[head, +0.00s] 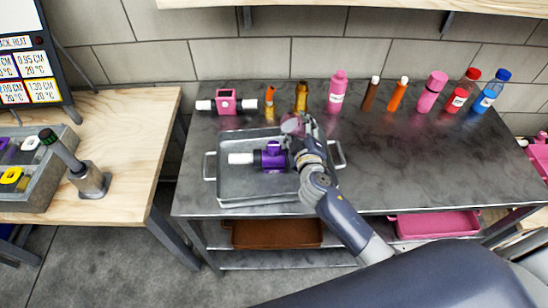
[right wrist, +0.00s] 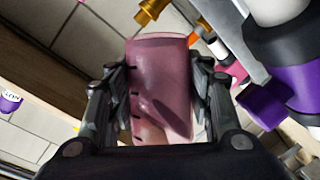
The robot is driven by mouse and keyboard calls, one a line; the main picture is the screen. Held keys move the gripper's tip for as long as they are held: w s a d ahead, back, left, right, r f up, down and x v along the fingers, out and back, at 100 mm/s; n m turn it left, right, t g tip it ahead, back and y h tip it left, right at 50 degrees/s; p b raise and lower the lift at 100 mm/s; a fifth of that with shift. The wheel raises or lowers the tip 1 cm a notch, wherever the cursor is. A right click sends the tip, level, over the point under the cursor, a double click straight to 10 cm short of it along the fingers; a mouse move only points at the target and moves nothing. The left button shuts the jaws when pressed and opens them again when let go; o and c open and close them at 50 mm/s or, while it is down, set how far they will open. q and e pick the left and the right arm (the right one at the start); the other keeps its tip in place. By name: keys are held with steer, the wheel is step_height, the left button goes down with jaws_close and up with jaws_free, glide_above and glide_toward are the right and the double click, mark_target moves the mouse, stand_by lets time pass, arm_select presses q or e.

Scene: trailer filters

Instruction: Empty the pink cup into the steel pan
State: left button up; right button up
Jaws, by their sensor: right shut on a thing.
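The steel pan (head: 222,187) is a shallow metal tray with side handles on the metal table. A purple filter part (head: 272,156) with a white end lies in it. My right gripper (head: 303,128) is above the back right part of the pan. It is shut on the pink cup (head: 291,126), mostly hidden by the gripper in the head view. In the right wrist view the translucent pink cup (right wrist: 158,85) sits between the two fingers and has dark marks on its side. I cannot tell what is in it. My left gripper is not in view.
A pink filter part (head: 226,105), an amber bottle (head: 301,97) and a pink bottle (head: 338,92) stand along the table's back. Several more bottles stand toward the back right. The table's right front is clear. A wooden table (head: 125,140) with a grey bin is at left.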

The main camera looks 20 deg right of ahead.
steer(key=shift+d+f+n+t+h+b, duration=0.1)
steer(key=shift+f+n+t+h+b, duration=0.2)
steer(key=shift+n+b, duration=0.4)
steer(key=shift+f+n+t+h+b, duration=0.2)
steer(key=shift+f+n+t+b, duration=0.1)
steer(key=shift+n+b, duration=0.4)
stand_by(1.3)
steer(key=shift+r+n, duration=0.5)
steer(key=shift+n, duration=0.2)
stand_by(0.8)
steer(key=shift+s+a+r+n+t, duration=0.1)
steer(key=shift+a+r+n+t, duration=0.25)
steer(key=shift+r, duration=0.25)
steer(key=shift+a+r+n+t, duration=0.25)
steer(key=shift+a+r+n, duration=0.2)
steer(key=shift+r, duration=0.1)
stand_by(0.5)
steer(key=shift+f+b, duration=0.1)
steer(key=shift+b, duration=0.35)
steer(key=shift+a+f+n+t+b, duration=0.15)
steer(key=shift+f+n+t+b, duration=0.2)
steer(key=shift+n+b, duration=0.7)
steer(key=shift+c, duration=0.2)
steer(key=shift+a+r+n+b, duration=0.1)
steer(key=shift+r+n+b, duration=0.2)
steer(key=shift+b, duration=0.15)
